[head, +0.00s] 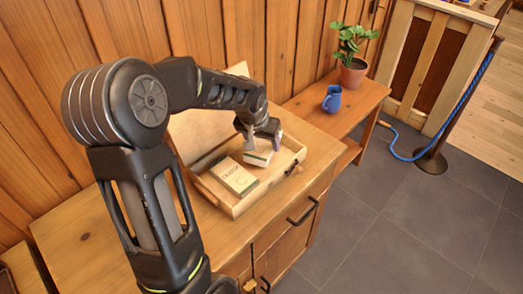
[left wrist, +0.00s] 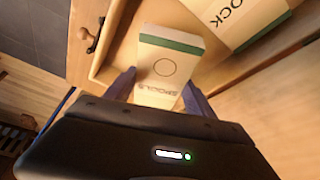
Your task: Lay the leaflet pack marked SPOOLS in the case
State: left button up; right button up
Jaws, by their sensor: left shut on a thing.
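The leaflet pack marked SPOOLS (left wrist: 168,62) is white with a green band and a circle. My left gripper (head: 260,142) is shut on it, with a finger on either side in the left wrist view (left wrist: 158,96). In the head view the held pack (head: 258,157) is over the right part of the open wooden case (head: 238,209); I cannot tell whether it touches the case floor. A second pack (head: 234,178) lies in the left part of the case; its lettering ends in "OCK" in the left wrist view (left wrist: 240,20). My right gripper is out of view.
The case stands on a wooden cabinet (head: 85,235), its raised lid (head: 197,127) toward the plank wall. A lower bench (head: 335,93) to the right carries a blue mug (head: 332,99) and a potted plant (head: 353,75). A blue rope post (head: 431,160) stands on the floor.

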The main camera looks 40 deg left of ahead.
aim_at(261, 146)
pick_arm(q)
jog(key=shift+f, duration=1.85)
jog(key=shift+f, duration=0.2)
jog(key=o, duration=1.5)
jog(key=shift+r, duration=0.1)
jog(key=shift+r, duration=0.1)
jog(key=shift+r, duration=0.15)
jog(key=v, duration=1.2)
jog(key=shift+s+d, duration=0.1)
